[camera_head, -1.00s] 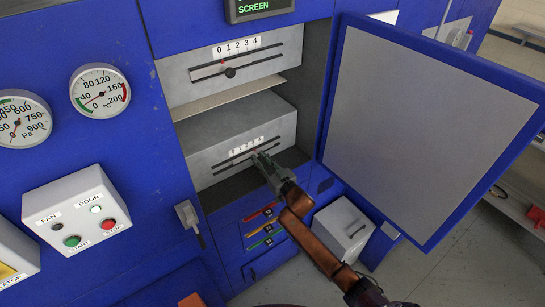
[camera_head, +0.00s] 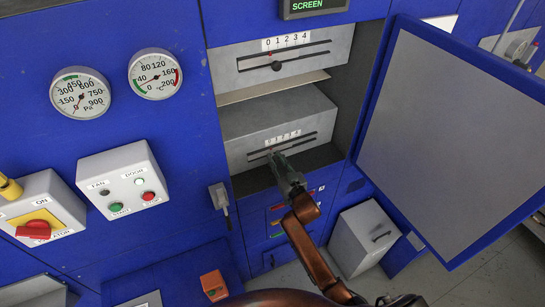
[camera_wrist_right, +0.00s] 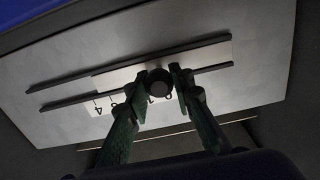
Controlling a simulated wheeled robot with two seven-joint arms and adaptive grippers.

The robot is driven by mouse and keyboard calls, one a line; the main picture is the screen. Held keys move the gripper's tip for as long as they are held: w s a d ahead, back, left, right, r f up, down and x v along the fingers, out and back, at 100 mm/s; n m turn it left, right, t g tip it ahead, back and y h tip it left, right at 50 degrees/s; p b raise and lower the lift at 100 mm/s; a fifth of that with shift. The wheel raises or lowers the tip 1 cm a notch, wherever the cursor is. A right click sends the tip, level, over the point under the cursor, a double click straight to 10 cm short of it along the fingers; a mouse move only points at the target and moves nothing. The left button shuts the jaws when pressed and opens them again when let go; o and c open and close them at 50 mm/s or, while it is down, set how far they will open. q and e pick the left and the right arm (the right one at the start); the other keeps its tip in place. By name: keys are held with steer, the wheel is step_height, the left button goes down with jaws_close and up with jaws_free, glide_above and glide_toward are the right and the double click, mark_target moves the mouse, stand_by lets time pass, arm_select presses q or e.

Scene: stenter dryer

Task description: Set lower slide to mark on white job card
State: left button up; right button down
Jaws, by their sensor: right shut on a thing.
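The lower slide (camera_head: 310,138) is a dark slotted rail on a grey panel in the blue machine, with a white number scale (camera_head: 283,138) above it. My right gripper (camera_head: 273,157) reaches it from below, left of the rail's middle, and hides its knob in the head view. In the right wrist view the round dark knob (camera_wrist_right: 158,82) sits between the fingertips of my right gripper (camera_wrist_right: 167,82), which is shut on it. The scale appears upside down there, partly covered by the fingers. I cannot identify a white job card. My left gripper is out of view.
An upper slide (camera_head: 318,51) with its own 0 to 4 scale sits above. An open blue-framed door (camera_head: 455,135) stands to the right. A button box (camera_head: 124,180), gauges and a red rotary switch (camera_head: 34,230) are at the left. A grey bin (camera_head: 365,238) stands below.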

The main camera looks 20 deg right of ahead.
steer(key=shift+a+f, duration=0.15)
steer(key=shift+a, duration=0.1)
steer(key=c, duration=1.7)
jaws_free()
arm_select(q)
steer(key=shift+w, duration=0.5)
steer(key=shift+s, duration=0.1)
arm_select(e)
steer(key=shift+s+d, duration=0.1)
steer(key=shift+s, duration=0.1)
steer(key=s, duration=1.1)
steer(key=shift+s+d, duration=0.3)
steer(key=shift+s, duration=0.05)
